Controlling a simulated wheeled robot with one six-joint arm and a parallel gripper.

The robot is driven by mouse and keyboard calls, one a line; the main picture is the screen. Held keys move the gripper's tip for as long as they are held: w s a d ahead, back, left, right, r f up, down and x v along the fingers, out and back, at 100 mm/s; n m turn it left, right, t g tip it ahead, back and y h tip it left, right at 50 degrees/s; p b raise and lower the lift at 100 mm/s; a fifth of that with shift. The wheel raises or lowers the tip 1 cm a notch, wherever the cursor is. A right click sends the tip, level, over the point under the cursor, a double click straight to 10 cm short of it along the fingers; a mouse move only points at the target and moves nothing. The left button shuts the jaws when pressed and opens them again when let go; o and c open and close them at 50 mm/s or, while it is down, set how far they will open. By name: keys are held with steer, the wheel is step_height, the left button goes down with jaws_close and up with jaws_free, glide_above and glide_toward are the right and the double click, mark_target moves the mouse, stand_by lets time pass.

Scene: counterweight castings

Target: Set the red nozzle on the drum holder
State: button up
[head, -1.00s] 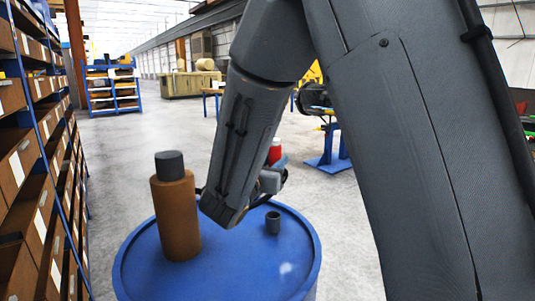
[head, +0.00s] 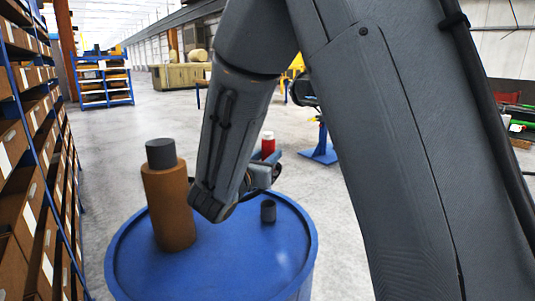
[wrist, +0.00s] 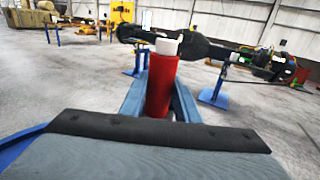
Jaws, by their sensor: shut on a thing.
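The red nozzle (head: 268,149) is a red cylinder with a white tip, held roughly upright above the far side of the blue drum. The wrist view shows the nozzle (wrist: 160,86) between my gripper's two blue fingers (wrist: 158,100). My gripper (head: 268,165) is shut on it, partly hidden behind my forearm in the head view. The drum holder (head: 268,211) is a small dark grey open cup standing on the drum top, below and apart from the nozzle in the picture. The nozzle's lower end is hidden.
A brown bottle (head: 168,205) with a dark grey cap stands on the blue drum (head: 230,262), left of my forearm and close to it. Shelves of boxes (head: 30,165) line the left side. The drum's front right is bare.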

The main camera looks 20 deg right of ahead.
steer(key=shift+f+b, duration=1.1)
steer(key=shift+f, duration=0.65)
steer(key=shift+f+b, duration=2.35)
steer(key=shift+f, duration=0.9)
steer(key=o, duration=0.9)
steer(key=b+v, duration=0.1)
steer(key=v, duration=0.6)
steer(key=shift+s+a, duration=0.25)
steer(key=shift+s, duration=0.05)
